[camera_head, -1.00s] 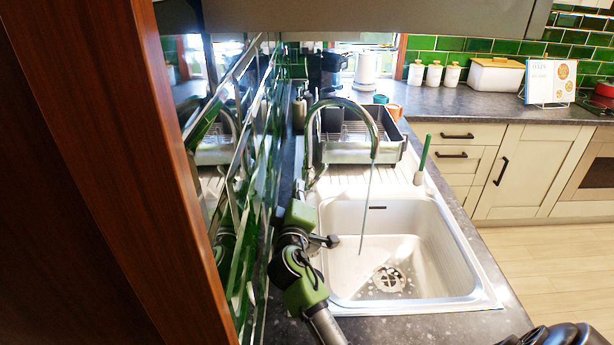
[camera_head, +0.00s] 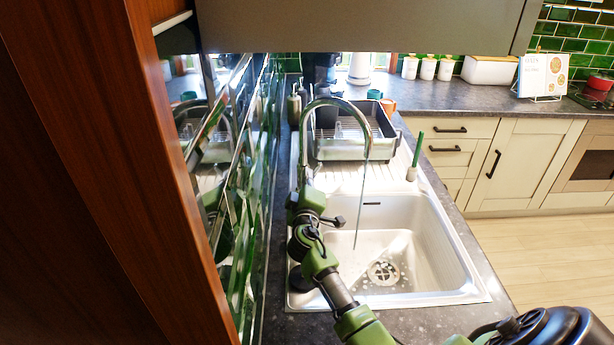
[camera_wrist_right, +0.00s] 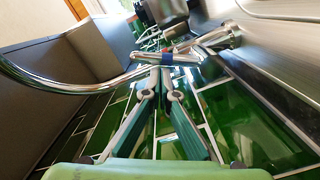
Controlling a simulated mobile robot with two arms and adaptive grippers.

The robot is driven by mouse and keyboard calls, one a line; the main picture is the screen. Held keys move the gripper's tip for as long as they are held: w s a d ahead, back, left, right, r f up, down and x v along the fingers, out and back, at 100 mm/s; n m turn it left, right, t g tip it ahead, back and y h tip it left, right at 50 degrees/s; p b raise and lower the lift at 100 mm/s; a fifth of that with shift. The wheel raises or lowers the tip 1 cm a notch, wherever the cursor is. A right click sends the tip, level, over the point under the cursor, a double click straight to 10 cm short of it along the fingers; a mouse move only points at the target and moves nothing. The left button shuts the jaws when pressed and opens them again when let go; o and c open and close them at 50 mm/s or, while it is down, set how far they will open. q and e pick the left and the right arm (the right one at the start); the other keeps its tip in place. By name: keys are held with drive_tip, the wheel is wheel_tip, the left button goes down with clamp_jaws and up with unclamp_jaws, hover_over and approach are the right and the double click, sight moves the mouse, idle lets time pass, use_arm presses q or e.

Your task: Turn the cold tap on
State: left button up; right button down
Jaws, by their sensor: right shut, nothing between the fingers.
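The chrome tap (camera_head: 334,101) arches over the white sink (camera_head: 433,262), and a thin stream of water (camera_head: 359,210) runs from its spout into the bowl. In the right wrist view the tap's curved spout (camera_wrist_right: 62,91) sweeps to the left, and a chrome handle with a blue band (camera_wrist_right: 171,58) lies across the view. My right gripper (camera_wrist_right: 161,72) is shut and empty, its fingertips at the blue-banded handle; contact cannot be told. In the head view my right gripper (camera_head: 307,196) is by the tap's base, with its fingertips hidden. My left gripper is not in view.
A mirrored green-tiled wall (camera_head: 243,190) stands close on the left of the tap. A dish rack (camera_head: 342,146) stands behind the sink, and a green-handled brush (camera_head: 415,157) stands at its right edge. A grey cabinet (camera_head: 370,27) hangs above. The sink bowl is clear.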

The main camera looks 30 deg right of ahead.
drive_tip(key=shift+s+d+m+b, duration=0.15)
drive_tip(key=shift+d+m+b, duration=0.05)
drive_tip(key=shift+m+b, duration=0.25)
drive_tip(key=shift+d+f, duration=0.1)
drive_tip(key=shift+f, duration=0.05)
drive_tip(key=shift+s+d+f+m+b, duration=0.25)
drive_tip(key=shift+d+m+b, duration=0.1)
drive_tip(key=shift+m+b, duration=0.4)
drive_tip(key=shift+s+d+f+m+b, duration=0.15)
drive_tip(key=shift+d+m+b, duration=0.25)
drive_tip(key=shift+m+b, duration=0.4)
drive_tip(key=shift+s+d+f+m+b, duration=0.15)
drive_tip(key=shift+s+d+m+b, duration=0.3)
drive_tip(key=shift+m, duration=0.45)
drive_tip(key=shift+w+a, duration=0.1)
